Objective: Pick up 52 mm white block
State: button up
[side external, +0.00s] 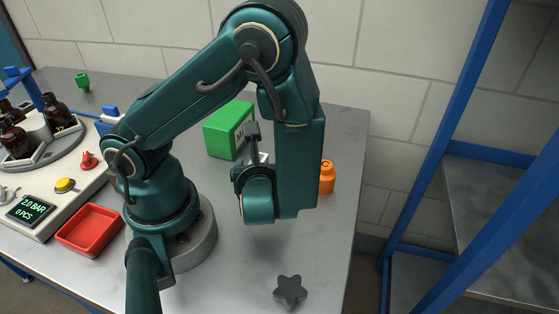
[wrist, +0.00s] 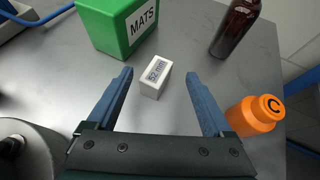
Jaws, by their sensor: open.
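The white block (wrist: 155,79) lies on the grey table in the wrist view, with "52 mm" lettering on one face. My gripper (wrist: 162,88) is open, its two blue fingers spread either side of the block in that picture. The block appears between and slightly beyond the fingertips, and I see no contact. How far the fingers are above the table is hard to tell. In the side external view my arm mostly hides the block; a small white patch (side external: 262,158) shows beside my wrist.
A green MATS box (wrist: 122,24) stands just behind the block, left of it. An orange container (wrist: 257,115) marked C is at the right, with a brown bottle (wrist: 236,28) behind. A red tray (side external: 90,229) and dark star-shaped piece (side external: 290,290) are farther off.

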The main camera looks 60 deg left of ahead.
jog(key=shift+x, duration=1.9)
grip_shut()
